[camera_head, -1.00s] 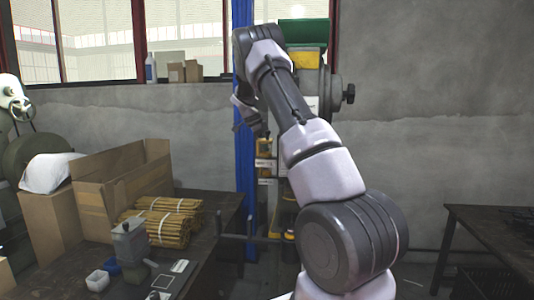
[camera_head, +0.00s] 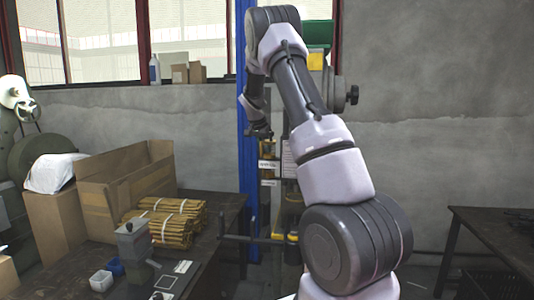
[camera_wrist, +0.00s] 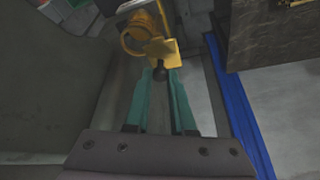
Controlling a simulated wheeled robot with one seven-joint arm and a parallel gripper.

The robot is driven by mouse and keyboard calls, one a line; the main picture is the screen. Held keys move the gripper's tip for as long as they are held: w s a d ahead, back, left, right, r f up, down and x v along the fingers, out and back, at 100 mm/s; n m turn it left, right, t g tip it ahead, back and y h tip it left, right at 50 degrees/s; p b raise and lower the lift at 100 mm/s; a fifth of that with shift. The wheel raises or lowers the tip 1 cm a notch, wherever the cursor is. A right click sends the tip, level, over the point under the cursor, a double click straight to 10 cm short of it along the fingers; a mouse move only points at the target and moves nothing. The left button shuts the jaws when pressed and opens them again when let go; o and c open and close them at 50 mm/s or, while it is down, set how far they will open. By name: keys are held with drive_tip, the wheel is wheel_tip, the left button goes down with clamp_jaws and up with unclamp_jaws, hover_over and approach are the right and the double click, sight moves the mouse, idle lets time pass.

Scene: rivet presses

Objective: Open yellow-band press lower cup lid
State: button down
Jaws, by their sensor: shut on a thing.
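The press stands behind my arm, with a yellow band (camera_head: 315,61) near its green top (camera_head: 319,33). In the wrist view a yellow round cup (camera_wrist: 133,38) sits beyond my fingertips, with a flat yellow lid (camera_wrist: 162,50) at its near side. A small dark knob (camera_wrist: 160,72) shows below the lid. My gripper (camera_wrist: 161,77) has teal fingers that converge at this knob, and it is shut on it. In the head view my gripper (camera_head: 261,131) is small and dark, in front of the press's lower part. The cup's inside is hidden.
A blue post (camera_head: 247,150) stands just left of the press. A dark table (camera_head: 225,215) with an open cardboard box (camera_head: 120,180) and bundled sticks (camera_head: 178,222) is at left. Another dark table (camera_head: 490,235) is at right. The wall is close behind.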

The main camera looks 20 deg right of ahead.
drive_tip(key=shift+w+a+n, duration=0.1)
drive_tip(key=shift+n, duration=0.4)
drive_tip(key=shift+y, duration=0.3)
drive_tip(key=c, duration=0.8)
unclamp_jaws()
drive_tip(key=shift+o, duration=0.2)
drive_tip(key=v, duration=1)
drive_tip(key=shift+s+a+r, duration=0.2)
drive_tip(key=shift+s+r, duration=0.1)
drive_tip(key=shift+r, duration=0.05)
